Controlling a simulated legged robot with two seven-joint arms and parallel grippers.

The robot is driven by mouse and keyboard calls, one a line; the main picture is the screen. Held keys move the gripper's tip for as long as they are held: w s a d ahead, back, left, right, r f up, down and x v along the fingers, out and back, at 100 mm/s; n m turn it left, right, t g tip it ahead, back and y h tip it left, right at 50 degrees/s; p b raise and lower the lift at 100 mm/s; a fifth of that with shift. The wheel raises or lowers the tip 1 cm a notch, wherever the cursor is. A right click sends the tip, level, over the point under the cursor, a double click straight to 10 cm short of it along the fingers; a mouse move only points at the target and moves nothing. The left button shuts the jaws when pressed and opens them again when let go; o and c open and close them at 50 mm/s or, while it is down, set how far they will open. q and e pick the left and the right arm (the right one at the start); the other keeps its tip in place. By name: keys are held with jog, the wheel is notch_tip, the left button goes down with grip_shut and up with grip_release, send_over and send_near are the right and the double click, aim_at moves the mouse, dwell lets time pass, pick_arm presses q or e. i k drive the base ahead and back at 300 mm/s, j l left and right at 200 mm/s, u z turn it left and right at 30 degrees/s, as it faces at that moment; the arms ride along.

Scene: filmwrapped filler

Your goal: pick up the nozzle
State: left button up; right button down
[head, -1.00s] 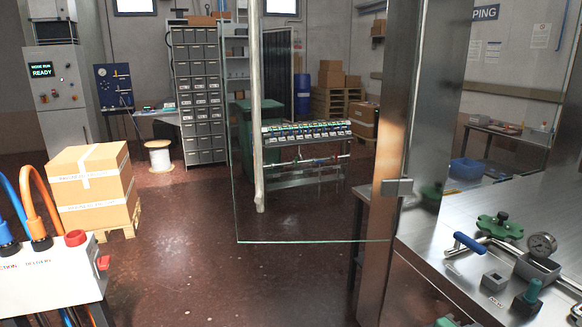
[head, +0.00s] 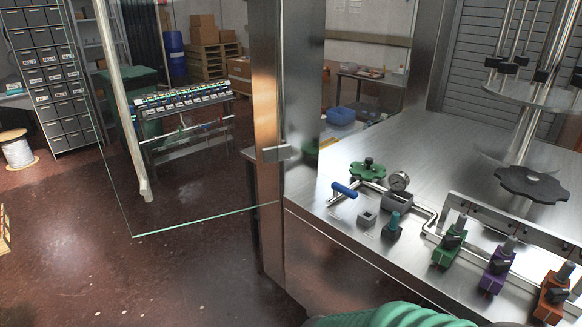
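I cannot tell for sure which thing is the nozzle. Neither of my grippers is in view.
Behind the teal fitting are a blue-handled valve (head: 344,190), a pressure gauge (head: 398,181) and a green handwheel (head: 368,170). A steel post (head: 268,150) and an open glass door (head: 190,160) stand left of the worktop. A green ribbed thing (head: 395,317) shows at the bottom edge.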

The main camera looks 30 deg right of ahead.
aim_at(461, 223)
jog(key=z, duration=2.05)
jog(key=i+j, duration=0.1)
jog(key=j, duration=0.2)
jog(key=i+j, duration=0.1)
jog(key=j, duration=0.15)
